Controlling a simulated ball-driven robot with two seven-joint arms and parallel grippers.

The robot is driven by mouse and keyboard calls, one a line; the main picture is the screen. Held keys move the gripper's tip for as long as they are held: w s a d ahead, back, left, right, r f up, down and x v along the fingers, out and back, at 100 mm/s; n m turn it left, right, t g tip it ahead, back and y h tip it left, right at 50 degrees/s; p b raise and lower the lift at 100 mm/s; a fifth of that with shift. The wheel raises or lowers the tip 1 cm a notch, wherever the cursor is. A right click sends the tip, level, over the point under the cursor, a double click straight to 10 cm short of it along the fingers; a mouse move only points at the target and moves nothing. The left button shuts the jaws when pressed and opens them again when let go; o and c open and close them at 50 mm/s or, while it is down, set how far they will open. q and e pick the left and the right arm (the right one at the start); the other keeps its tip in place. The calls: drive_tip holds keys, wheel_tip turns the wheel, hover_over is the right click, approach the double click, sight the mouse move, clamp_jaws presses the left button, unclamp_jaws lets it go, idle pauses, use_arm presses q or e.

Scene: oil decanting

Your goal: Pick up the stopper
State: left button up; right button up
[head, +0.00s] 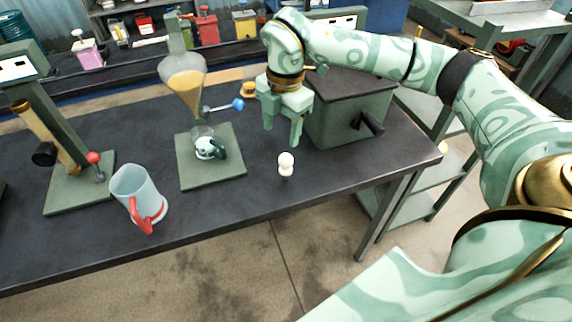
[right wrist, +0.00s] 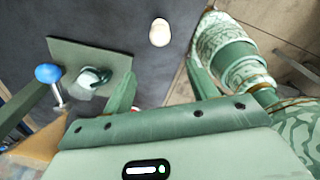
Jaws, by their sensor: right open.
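The stopper (head: 286,160) has a rounded white top and a small dark lower part. It stands upright on the dark table near the front edge, right of the green stand plate. In the right wrist view its pale top (right wrist: 160,32) shows beyond the fingers. My right gripper (head: 283,137) points down, open and empty, above and behind the stopper and apart from it. In the right wrist view the open gripper (right wrist: 161,75) has its fingers on either side of a clear gap. My left gripper is out of view.
A glass funnel (head: 187,85) with yellow oil and a blue-knobbed valve (head: 238,104) stands left of my right gripper, over a green plate (head: 215,177). A green box (head: 345,115) with a black handle is close on the right. A red-handled jug (head: 135,190) stands front left.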

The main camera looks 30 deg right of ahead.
drive_tip(key=d+m, duration=0.1)
drive_tip(key=d, duration=0.1)
drive_tip(key=b, duration=0.2)
hover_over(286, 169)
drive_tip(key=d, duration=0.1)
drive_tip(key=shift+h, duration=0.4)
wheel_tip(286, 169, down, 9)
drive_tip(key=shift+w+f, duration=0.15)
drive_tip(key=shift+f, duration=0.05)
drive_tip(key=f, duration=0.4)
drive_tip(key=f+b, duration=0.1)
drive_tip(key=f, duration=0.1)
drive_tip(key=shift+w+a, duration=0.15)
drive_tip(key=shift+a, duration=0.2)
drive_tip(key=c, duration=1.2)
drive_tip(key=shift+r, duration=0.1)
